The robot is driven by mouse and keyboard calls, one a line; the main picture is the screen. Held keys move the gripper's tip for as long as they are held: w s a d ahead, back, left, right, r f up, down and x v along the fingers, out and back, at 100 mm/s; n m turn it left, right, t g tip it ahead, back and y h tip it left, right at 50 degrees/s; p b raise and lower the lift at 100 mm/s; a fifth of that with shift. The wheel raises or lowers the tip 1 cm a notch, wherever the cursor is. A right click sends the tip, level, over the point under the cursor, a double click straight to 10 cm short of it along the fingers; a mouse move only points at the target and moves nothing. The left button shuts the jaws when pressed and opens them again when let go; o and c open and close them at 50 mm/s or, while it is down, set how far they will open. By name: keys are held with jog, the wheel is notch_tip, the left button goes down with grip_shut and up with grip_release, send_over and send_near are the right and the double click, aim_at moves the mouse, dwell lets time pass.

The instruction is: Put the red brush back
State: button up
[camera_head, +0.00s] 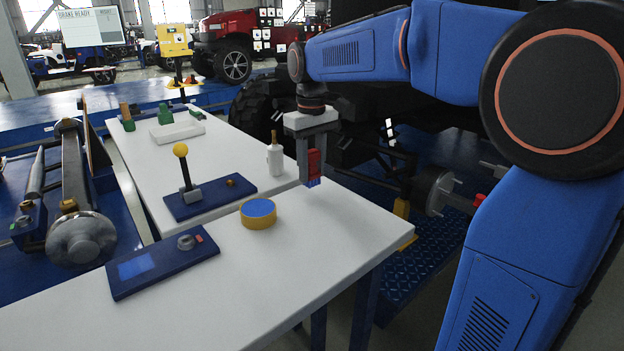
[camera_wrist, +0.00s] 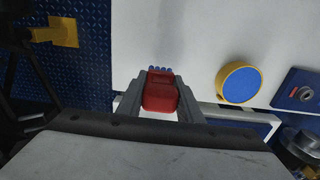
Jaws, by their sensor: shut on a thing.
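The red brush (camera_head: 314,165) is between the fingers of my gripper (camera_head: 312,182), upright with its blue bristles pointing down. My gripper is shut on it, near the edge where the two white table tops meet. In the wrist view, the red brush (camera_wrist: 160,95) shows between both fingers of my gripper (camera_wrist: 158,80), with its blue bristles over the white surface. I cannot tell the exact gap between the bristles and the table.
A round yellow tin with a blue top (camera_head: 258,213) stands on the near white table (camera_head: 330,235). A blue panel with a knob (camera_head: 165,263), a yellow-knobbed lever (camera_head: 185,170) and a white bottle (camera_head: 275,158) stand nearby. A hub with studs (camera_head: 437,190) is at the right.

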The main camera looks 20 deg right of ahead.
aim_at(312, 173)
jog(key=shift+f, duration=1.6)
jog(key=shift+f, duration=0.1)
jog(key=o, duration=1)
jog(key=shift+o, duration=0.2)
notch_tip(312, 173, up, 12)
jog(key=shift+r, duration=0.1)
jog(key=shift+s, duration=0.1)
